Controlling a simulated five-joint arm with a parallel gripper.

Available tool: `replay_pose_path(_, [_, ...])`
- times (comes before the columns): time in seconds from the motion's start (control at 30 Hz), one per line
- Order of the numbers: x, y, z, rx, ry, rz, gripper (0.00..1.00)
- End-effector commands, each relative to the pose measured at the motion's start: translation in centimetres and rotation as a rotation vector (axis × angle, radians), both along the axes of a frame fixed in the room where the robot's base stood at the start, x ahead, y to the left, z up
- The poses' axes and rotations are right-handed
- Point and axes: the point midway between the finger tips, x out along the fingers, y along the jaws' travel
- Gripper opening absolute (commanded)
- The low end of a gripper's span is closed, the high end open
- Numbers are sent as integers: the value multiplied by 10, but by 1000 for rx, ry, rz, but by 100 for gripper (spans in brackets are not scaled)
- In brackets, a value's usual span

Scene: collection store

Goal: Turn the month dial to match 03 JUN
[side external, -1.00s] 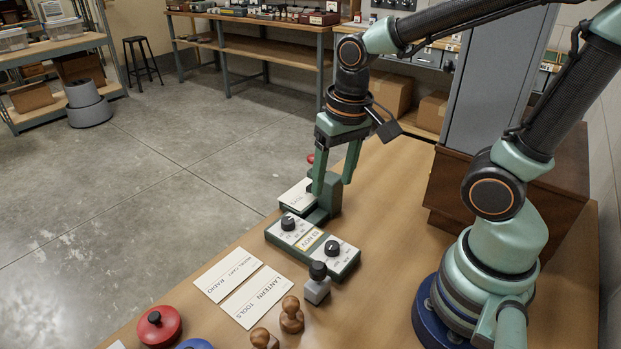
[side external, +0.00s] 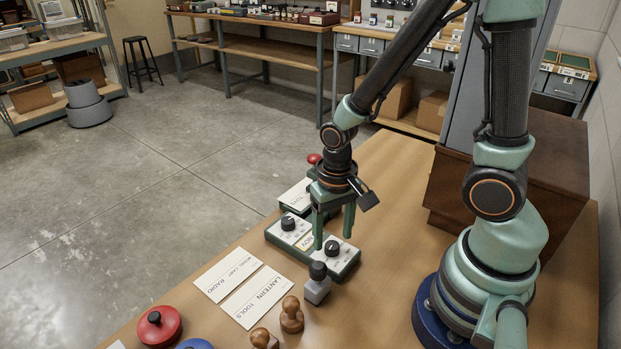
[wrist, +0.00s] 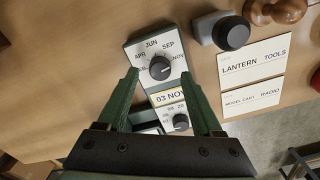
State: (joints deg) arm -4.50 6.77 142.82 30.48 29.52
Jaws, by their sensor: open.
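The grey-green dial unit has a white face (side external: 355,257) with two black dials. The month dial (side external: 332,248) is at its near end; in the wrist view this dial (wrist: 160,68) is ringed by APR, JUN, SEP and NOV. Its pointer setting is too small to read surely. The window (wrist: 168,97) reads 03 NOV. The other dial (side external: 288,222) is at the far end and also shows in the wrist view (wrist: 181,122). My gripper (side external: 334,241) is open and empty over the month dial, its fingers (wrist: 159,73) appearing either side of it. I cannot tell whether they touch it.
A grey block with a black knob (side external: 317,272) stands close to the unit's near end. Cards (side external: 257,297), wooden stamps (side external: 291,315) and a red round piece (side external: 159,326) lie nearer. Another small unit (side external: 296,194) is beyond. The tabletop right of the dials is clear.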

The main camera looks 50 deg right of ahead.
Motion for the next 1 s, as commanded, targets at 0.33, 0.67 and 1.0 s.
replay_pose_path(0.33, [0,0,-20,0,0,0,67])
replay_pose_path(0.67, [0,0,-21,0,-1,0,44])
replay_pose_path(1.0, [0,0,-20,0,-1,7,0])
